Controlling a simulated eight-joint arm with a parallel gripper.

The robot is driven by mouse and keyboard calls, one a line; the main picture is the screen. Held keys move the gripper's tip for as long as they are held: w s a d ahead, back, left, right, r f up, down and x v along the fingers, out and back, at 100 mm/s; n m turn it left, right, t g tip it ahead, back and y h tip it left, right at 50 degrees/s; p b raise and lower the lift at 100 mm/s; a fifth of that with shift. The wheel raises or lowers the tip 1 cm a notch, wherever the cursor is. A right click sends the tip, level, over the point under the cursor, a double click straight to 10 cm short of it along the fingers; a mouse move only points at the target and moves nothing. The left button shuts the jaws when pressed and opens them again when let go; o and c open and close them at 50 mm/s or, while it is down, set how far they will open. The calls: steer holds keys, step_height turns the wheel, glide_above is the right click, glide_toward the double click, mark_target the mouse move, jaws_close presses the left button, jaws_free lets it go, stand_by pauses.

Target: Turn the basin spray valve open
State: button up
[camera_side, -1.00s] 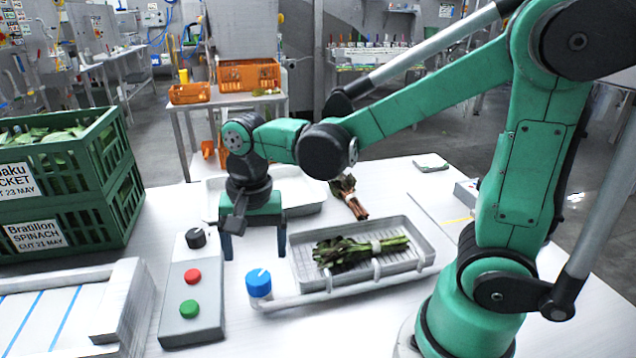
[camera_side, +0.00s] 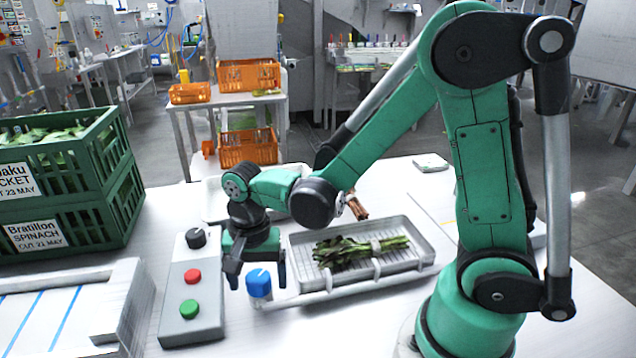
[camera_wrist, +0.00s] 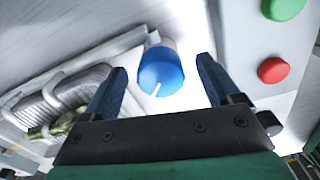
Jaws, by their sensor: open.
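The basin spray valve is a blue knob (camera_side: 259,286) with a white pointer line on top, at the near left end of the pipe along the metal basin (camera_side: 427,242). My gripper (camera_side: 257,274) is open just above and behind the knob in the side view, one finger to each side. In the wrist view the knob (camera_wrist: 160,72) sits between the two blue fingertips (camera_wrist: 162,70), with gaps on both sides. Its pointer line runs toward the lower left there. A tied bunch of leafy greens (camera_side: 345,252) lies in the basin.
A grey control box (camera_side: 178,327) with a black knob, a red button (camera_side: 192,276) and a green button (camera_side: 189,309) stands close left of the valve. Green crates (camera_side: 70,205) stand at far left. A pale tray lies behind my gripper. The table front is clear.

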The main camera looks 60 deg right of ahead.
jaws_close()
steer(key=shift+n, duration=0.3)
steer(key=n, duration=0.3)
steer(key=shift+n, duration=0.4)
steer(key=n, duration=0.4)
steer(key=shift+d+n, duration=0.1)
steer(key=shift+n, duration=0.2)
steer(key=n, duration=0.4)
steer(key=shift+d+n, duration=0.1)
steer(key=shift+n, duration=2.3)
